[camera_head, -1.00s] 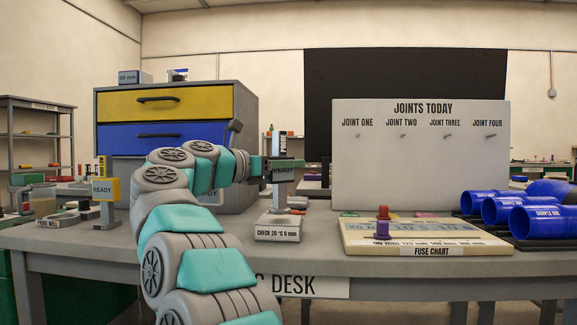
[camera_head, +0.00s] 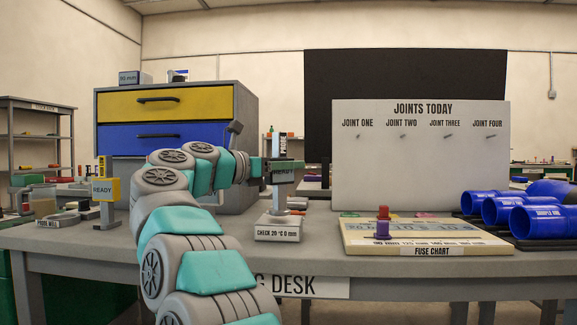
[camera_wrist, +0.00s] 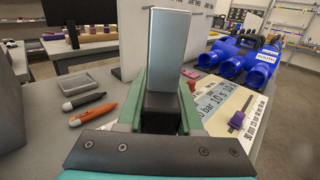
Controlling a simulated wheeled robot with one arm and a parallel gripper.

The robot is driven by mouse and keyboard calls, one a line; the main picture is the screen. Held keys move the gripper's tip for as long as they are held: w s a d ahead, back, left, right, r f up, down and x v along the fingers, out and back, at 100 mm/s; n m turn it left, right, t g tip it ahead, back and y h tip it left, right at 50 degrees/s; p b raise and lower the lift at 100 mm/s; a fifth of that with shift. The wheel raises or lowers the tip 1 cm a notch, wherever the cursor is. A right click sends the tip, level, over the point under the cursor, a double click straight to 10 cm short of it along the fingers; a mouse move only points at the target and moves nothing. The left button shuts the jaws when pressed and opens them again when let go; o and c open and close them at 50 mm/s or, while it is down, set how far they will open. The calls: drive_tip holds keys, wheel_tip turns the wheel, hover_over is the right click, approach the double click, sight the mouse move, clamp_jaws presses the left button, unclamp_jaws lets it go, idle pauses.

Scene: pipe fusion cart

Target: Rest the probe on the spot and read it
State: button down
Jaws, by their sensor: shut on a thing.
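In the wrist view the probe (camera_wrist: 170,48) shows as an upright silver bar between my green fingers. The spot itself is hidden in the wrist view.
A yellow READY stand (camera_head: 106,190) is at the left. The fuse chart (camera_head: 432,251), with a red and purple piece (camera_head: 383,223) on it, lies right of the block. Blue sample pipes (camera_head: 537,221) are at far right. A drawer cabinet (camera_head: 222,108) stands behind my arm.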

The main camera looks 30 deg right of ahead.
drive_tip(key=shift+f+b, duration=0.85)
drive_tip(key=shift+b, duration=0.2)
idle(4.0)
drive_tip(key=c, duration=0.8)
unclamp_jaws()
drive_tip(key=shift+c, duration=0.2)
drive_tip(key=o, duration=0.4)
drive_tip(key=shift+r, duration=0.15)
drive_tip(key=shift+c, duration=0.2)
drive_tip(key=shift+a, duration=0.1)
drive_tip(key=s+a, duration=0.1)
drive_tip(key=a, duration=0.6)
drive_tip(key=shift+s+a, duration=0.2)
drive_tip(key=shift+a, duration=0.05)
drive_tip(key=shift+a, duration=0.1)
